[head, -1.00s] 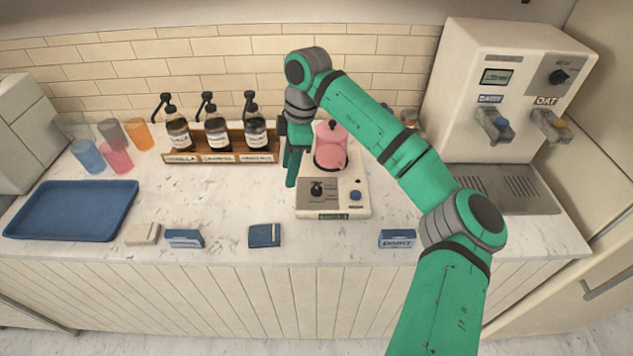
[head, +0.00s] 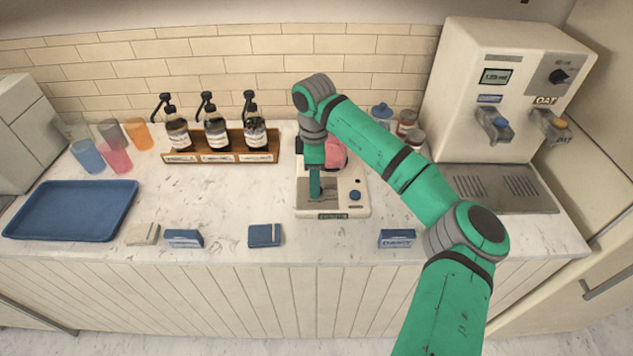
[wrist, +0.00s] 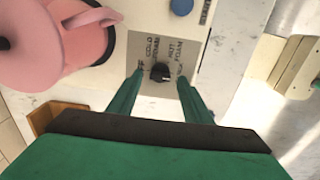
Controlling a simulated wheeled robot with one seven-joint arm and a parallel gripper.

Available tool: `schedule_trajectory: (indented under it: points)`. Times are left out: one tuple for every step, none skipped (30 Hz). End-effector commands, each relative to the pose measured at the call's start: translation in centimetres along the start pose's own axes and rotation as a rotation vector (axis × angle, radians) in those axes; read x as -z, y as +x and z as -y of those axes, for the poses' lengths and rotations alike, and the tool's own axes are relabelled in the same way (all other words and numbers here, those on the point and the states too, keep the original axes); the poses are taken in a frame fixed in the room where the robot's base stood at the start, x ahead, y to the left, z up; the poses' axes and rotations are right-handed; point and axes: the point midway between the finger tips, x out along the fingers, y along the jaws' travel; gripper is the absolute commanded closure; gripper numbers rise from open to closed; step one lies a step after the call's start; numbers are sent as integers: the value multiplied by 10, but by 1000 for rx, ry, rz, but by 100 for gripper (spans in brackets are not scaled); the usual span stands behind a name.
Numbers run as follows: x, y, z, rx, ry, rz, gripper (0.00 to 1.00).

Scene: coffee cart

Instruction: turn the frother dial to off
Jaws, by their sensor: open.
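The frother base (head: 358,207) stands on the counter with a pink pitcher (head: 337,154) on it. In the wrist view its black dial (wrist: 160,72) sits on a grey plate (wrist: 188,50) with labels around it, including cold foam and hot foam. The pink pitcher (wrist: 75,40) shows at the upper left there. My gripper (head: 315,194) is over the front left of the base and hides the dial in the head view. In the wrist view my gripper (wrist: 160,88) is open, with one green finger on each side of the dial. I cannot tell whether the fingers touch it.
A blue button (head: 355,195) is on the base right of the dial. Syrup bottles stand in a wooden rack (head: 222,157) to the left. A milk dispenser (head: 470,110) stands at the right. Small boxes, such as a blue one (head: 264,235), lie along the front edge.

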Motion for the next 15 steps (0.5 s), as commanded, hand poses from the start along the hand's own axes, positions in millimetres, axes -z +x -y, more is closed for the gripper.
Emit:
schedule_trajectory:
  points:
    - [-2,5,0,1,3,-1,55]
    - [-2,6,0,1,4,-1,55]
    - [-4,8,0,1,5,-1,55]
    - [-4,9,0,1,6,-1,55]
    - [-5,10,0,1,7,-1,55]
    - [-6,11,0,1,8,-1,55]
    - [-6,11,0,1,8,-1,55]
    - [-6,11,0,0,9,-1,55]
    - [-6,11,0,0,9,-1,55]
    - [-7,11,0,0,9,-1,55]
    - [-7,11,0,0,9,-1,55]
    - [-7,11,0,0,9,-1,55]
    - [-7,11,0,0,9,-1,55]
    - [-7,11,0,0,9,-1,59]
    - [-6,11,0,0,9,-1,69]
